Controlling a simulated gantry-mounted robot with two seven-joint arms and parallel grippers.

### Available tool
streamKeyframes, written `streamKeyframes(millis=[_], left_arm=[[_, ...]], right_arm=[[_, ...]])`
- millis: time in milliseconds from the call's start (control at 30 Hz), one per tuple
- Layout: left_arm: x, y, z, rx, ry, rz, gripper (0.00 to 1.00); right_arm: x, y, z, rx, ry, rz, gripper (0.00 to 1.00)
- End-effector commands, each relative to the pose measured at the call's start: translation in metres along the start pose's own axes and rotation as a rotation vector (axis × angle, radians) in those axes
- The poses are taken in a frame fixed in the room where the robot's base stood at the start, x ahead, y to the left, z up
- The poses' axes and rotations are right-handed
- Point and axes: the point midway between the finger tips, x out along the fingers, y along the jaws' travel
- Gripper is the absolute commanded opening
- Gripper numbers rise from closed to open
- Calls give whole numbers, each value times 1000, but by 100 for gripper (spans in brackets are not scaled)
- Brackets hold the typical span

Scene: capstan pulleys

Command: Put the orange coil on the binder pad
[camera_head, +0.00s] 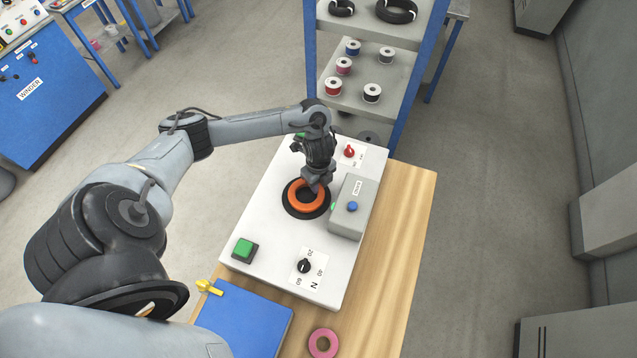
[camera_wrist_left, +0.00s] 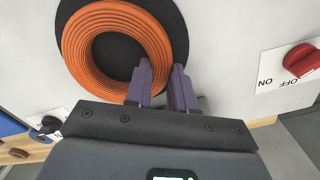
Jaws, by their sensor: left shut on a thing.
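The orange coil (camera_head: 294,202) is a ring over the round black pad (camera_head: 308,216) on top of the white machine. The coil covers much of the pad, and a black margin shows around it; I cannot tell whether it touches the pad. The left wrist view also shows the coil (camera_wrist_left: 80,45) and the pad (camera_wrist_left: 172,22), with black visible through the coil's hole. My left gripper (camera_head: 316,187) points down and is shut on the coil's far side; its purple-grey fingers (camera_wrist_left: 168,78) show at the coil's edge in the wrist view. My right gripper is not in view.
A grey box with a blue button (camera_head: 352,207) stands close right of the pad. A green button (camera_head: 244,248), black dial (camera_head: 304,266) and red knob (camera_head: 349,152) are on the machine. A blue panel (camera_head: 245,320) and pink ring (camera_head: 323,343) lie nearer. A spool shelf (camera_head: 365,95) stands behind.

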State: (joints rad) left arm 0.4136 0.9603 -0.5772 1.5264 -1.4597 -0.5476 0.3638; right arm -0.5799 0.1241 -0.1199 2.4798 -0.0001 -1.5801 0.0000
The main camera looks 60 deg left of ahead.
Motion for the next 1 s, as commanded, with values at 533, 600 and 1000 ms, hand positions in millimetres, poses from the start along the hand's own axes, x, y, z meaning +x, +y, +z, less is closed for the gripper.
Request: streamKeyframes(millis=[533, 600, 1000], left_arm=[[1, 0, 0, 0, 0, 0, 49], [-1, 0, 0, 0, 0, -1, 49], [-61, -2, 1, 2, -3, -5, 49]], right_arm=[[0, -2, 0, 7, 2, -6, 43], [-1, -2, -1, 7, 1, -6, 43], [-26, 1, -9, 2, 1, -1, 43]])
